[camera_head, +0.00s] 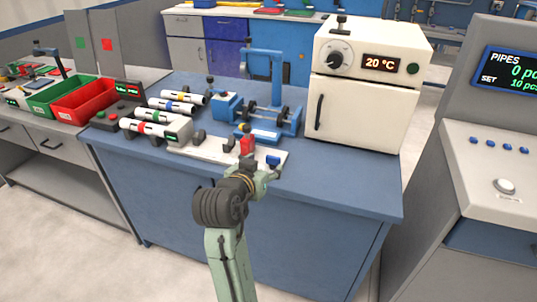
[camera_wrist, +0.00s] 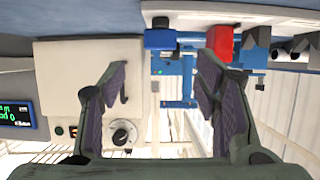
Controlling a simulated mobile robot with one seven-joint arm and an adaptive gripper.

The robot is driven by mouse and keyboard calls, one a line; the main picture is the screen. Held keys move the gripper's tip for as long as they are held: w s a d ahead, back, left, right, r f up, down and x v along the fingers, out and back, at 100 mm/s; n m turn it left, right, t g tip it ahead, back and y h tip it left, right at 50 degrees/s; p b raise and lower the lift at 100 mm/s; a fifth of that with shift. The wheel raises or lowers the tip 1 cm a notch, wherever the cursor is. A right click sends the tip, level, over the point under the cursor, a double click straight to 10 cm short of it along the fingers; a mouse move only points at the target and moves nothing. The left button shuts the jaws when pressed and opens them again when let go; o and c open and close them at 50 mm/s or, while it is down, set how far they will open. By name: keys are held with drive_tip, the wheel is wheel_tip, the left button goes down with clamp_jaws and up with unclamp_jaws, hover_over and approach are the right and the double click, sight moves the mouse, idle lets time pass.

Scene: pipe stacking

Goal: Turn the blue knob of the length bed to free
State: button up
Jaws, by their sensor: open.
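The length bed (camera_head: 212,157) is a pale flat plate along the front edge of the blue table. Its blue knob (camera_head: 273,160) is at the right end and also shows in the wrist view (camera_wrist: 159,38), upper middle. A red block (camera_head: 247,145) stands on the bed beside the knob; it is right of the knob in the wrist view (camera_wrist: 222,42). My gripper (camera_wrist: 163,92) is open and empty, its fingers spread, with the knob beyond the fingertips, roughly between them in the picture. In the head view my wrist is at the table's front edge, close to the knob. The knob's setting is unreadable.
Several banded white pipes (camera_head: 178,107) lie on a rack at the left of the bed. A blue fixture (camera_head: 262,105) stands behind the bed. A white oven (camera_head: 362,115) stands to the right. Bare blue table top (camera_head: 340,175) lies right of the bed.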

sight(273, 158)
drive_tip(key=p+x, duration=0.2)
drive_tip(key=x, duration=0.7)
drive_tip(key=shift+w, duration=0.2)
drive_tip(key=c, duration=1.2)
drive_tip(key=shift+o, duration=0.2)
